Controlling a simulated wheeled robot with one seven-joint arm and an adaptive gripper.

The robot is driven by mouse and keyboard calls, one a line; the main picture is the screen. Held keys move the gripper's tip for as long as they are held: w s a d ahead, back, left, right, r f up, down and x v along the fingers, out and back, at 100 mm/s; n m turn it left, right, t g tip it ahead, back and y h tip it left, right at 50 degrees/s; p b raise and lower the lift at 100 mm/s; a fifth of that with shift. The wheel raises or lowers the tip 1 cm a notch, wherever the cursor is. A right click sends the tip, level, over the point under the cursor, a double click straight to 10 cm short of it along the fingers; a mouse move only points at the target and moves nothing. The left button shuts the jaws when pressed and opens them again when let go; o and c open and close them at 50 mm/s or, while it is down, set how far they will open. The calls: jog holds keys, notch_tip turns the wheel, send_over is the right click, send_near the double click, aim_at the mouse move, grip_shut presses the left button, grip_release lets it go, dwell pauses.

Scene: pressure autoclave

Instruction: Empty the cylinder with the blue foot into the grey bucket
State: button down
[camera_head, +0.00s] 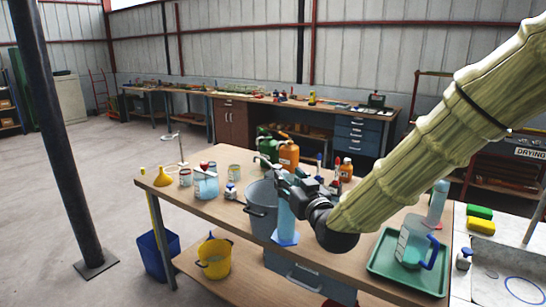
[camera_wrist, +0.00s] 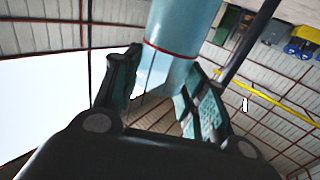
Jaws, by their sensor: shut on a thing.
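The cylinder with the blue foot (camera_head: 286,222) is clear pale blue and looks upright in the head view, its blue foot at the bottom. I cannot tell whether the foot touches the table. My gripper (camera_head: 291,192) is shut on its upper part. In the wrist view the cylinder (camera_wrist: 178,35), with a red ring, lies between my fingers (camera_wrist: 160,95). Any contents are not clear. The grey bucket (camera_head: 259,222) stands on the table just left of the cylinder, partly behind it; its inside is mostly hidden.
Green (camera_head: 267,146) and orange (camera_head: 289,155) cans and small bottles stand behind. A green tray (camera_head: 378,268) holds a jug with a blue handle (camera_head: 415,245). A yellow bucket (camera_head: 214,262) sits below.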

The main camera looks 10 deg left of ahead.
jog(key=s+d+f+m+t+h, duration=0.1)
jog(key=s+d+f+m+h, duration=0.1)
jog(key=d+f, duration=0.8)
jog(key=s+d+f+m+t+h, duration=0.1)
jog(key=s+d+f+h, duration=0.3)
jog(key=d+f, duration=0.6)
jog(key=s+d+f+m+h, duration=0.3)
jog(key=d+f+h, duration=0.1)
jog(key=d+f, duration=0.6)
notch_tip(320, 180, down, 4)
jog(key=shift+s+r+m+t, duration=0.2)
jog(key=shift+s+m+t, duration=0.2)
